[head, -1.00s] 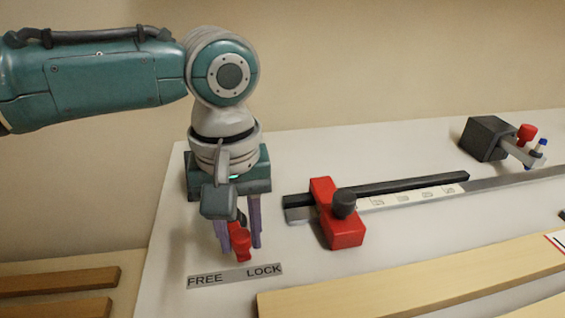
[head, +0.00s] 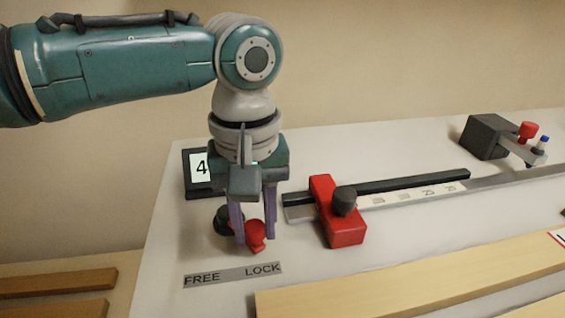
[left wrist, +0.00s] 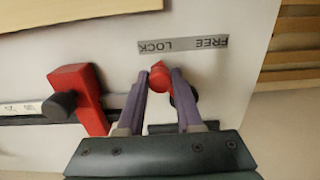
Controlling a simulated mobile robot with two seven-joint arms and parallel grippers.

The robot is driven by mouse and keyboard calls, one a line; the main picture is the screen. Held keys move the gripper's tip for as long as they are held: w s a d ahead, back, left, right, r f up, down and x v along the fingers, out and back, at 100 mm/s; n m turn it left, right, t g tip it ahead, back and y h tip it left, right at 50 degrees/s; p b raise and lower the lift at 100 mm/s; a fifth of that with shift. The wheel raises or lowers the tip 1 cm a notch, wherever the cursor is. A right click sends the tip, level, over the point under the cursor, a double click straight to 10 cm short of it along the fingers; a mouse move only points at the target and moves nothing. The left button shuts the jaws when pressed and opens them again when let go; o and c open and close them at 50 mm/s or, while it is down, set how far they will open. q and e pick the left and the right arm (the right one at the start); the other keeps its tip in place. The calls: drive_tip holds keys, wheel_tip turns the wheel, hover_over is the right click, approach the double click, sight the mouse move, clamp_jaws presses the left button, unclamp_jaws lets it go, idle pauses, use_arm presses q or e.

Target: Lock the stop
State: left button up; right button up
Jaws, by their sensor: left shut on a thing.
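A red lever (head: 257,237) on a dark round base (head: 226,222) stands behind the grey FREE/LOCK label (head: 232,274). The lever's red end is on the LOCK side. My left gripper (head: 254,236) points down and is shut on the lever, one purple finger on each side. In the left wrist view the red lever (left wrist: 159,76) shows between the fingertips (left wrist: 160,80), near the word LOCK, with the dark base partly hidden behind a finger. The red stop block (head: 341,226) with a black knob sits on the rail to the right. My right gripper is not in view.
The black rail and pale scale (head: 420,193) run right to a dark block (head: 487,137) with red and blue knobs. A display reading 4 (head: 199,167) stands behind my left gripper. A wooden board (head: 400,275) lies along the front. Bare white bench lies between label and stop.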

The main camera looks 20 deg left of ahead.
use_arm(q)
drive_tip(key=shift+w+d, duration=0.2)
drive_tip(key=shift+w, duration=0.15)
idle(0.4)
drive_tip(key=o, duration=0.8)
drive_tip(key=shift+r, duration=0.1)
wheel_tip(320, 180, up, 9)
drive_tip(key=p, duration=1.1)
